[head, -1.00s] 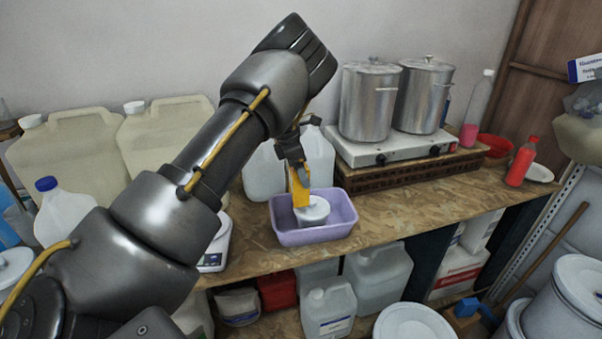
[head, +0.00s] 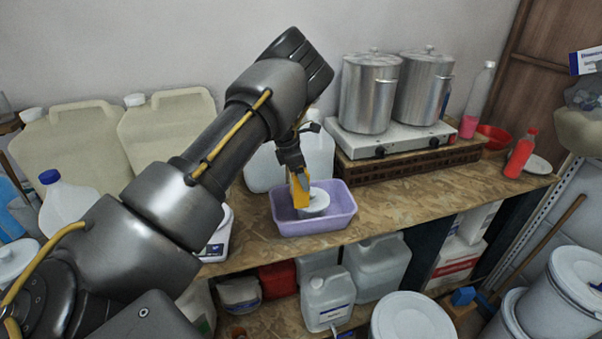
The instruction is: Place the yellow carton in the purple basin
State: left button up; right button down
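The purple basin (head: 322,224) stands on the wooden bench near its front edge. A white round lidded tub (head: 316,204) sits inside it. The yellow carton (head: 299,190) is upright at the basin's left side, beside the tub, with its lower part within the basin's outline. I cannot tell whether it touches the basin floor. My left gripper (head: 297,172) points down from above, with its fingers at the carton's top, and appears shut on it. My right gripper is not in view.
A hot plate (head: 400,138) with two steel pots stands right of the basin. White jugs (head: 318,155) stand behind it, and a white scale (head: 218,240) is to the left. Bare bench lies right of the basin. Jugs and drums fill the space below.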

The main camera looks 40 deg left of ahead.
pick_arm(q)
jog(key=o, duration=1.3)
jog(key=shift+f, duration=0.1)
jog(key=b+v, duration=0.1)
jog(key=v, duration=0.2)
jog(key=shift+w+a, duration=0.1)
jog(key=shift+w, duration=0.05)
jog(key=b+v, duration=0.2)
jog(key=v, duration=0.7)
jog(key=shift+r, duration=0.3)
